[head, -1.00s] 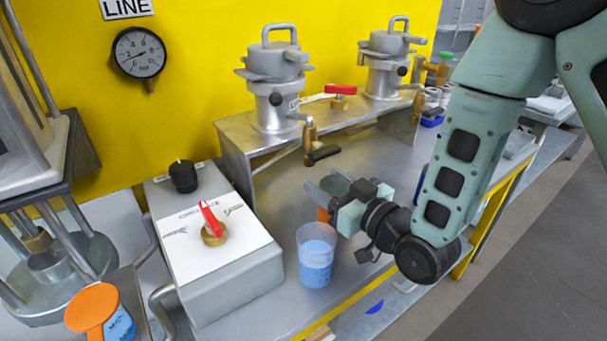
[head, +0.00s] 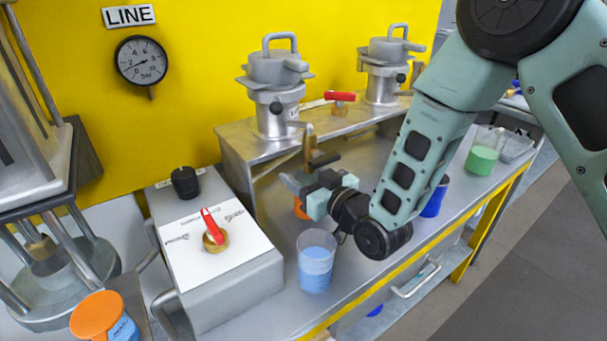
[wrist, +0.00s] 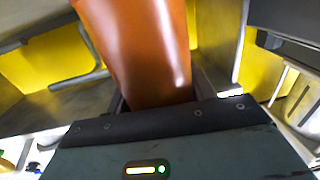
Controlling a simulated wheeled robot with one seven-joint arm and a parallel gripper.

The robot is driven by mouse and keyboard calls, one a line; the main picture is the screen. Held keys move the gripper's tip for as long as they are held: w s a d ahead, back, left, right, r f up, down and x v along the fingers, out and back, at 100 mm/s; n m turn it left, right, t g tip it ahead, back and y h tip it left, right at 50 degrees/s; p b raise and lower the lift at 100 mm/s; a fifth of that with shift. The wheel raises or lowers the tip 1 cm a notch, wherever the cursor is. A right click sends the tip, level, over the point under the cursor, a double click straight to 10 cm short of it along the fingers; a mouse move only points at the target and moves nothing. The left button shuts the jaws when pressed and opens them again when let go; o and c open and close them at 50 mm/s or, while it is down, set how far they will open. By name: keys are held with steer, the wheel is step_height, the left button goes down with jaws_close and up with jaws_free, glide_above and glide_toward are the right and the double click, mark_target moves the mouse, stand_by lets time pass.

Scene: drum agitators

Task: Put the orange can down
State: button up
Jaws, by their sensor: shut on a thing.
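My gripper (head: 300,190) is shut on the orange can (head: 300,209). In the head view only a small part of the can shows, behind and below the fingers, over the metal bench and close under the brass tap. In the wrist view the orange can (wrist: 143,50) fills the upper middle between the fingers and looks tilted in the picture. Its lower end is hidden, so I cannot tell whether it touches the bench.
A clear cup of blue liquid (head: 316,262) stands just in front of my gripper. The grey valve box (head: 230,285) is at the left. A blue cup (head: 435,197) and a green beaker (head: 482,157) stand at the right. The brass tap (head: 309,145) hangs from the raised shelf (head: 240,150).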

steer(key=shift+f, duration=0.1)
steer(key=shift+f+b, duration=0.3)
steer(key=shift+b, duration=0.2)
steer(key=shift+s+f, duration=0.1)
